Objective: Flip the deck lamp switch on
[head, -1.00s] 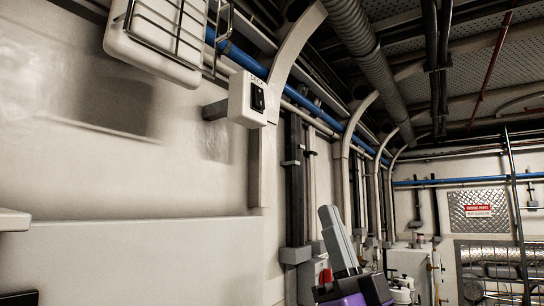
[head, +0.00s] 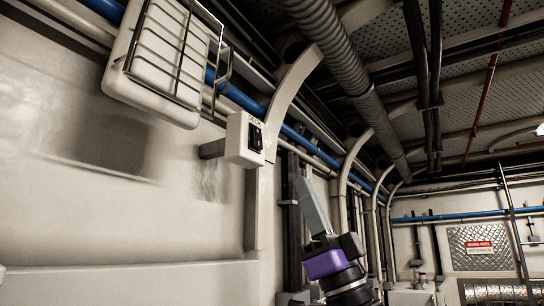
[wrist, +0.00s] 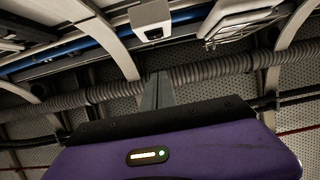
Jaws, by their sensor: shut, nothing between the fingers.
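The deck lamp switch (head: 255,137) is a black rocker on the face of a white box (head: 237,141) fixed to the wall, with a small label above the rocker. The box also shows at the top of the wrist view (wrist: 151,18). A caged white lamp (head: 158,62) hangs up and to the left of it. My gripper (head: 303,182) is shut and empty, pointing up. It is below and to the right of the switch box, apart from it. In the wrist view the closed fingers (wrist: 158,82) point towards the box.
A blue pipe (head: 300,143) runs along the wall behind the box, beside curved white ribs (head: 296,80). A thick ribbed duct (head: 335,60) runs overhead. The space in front of the switch looks clear.

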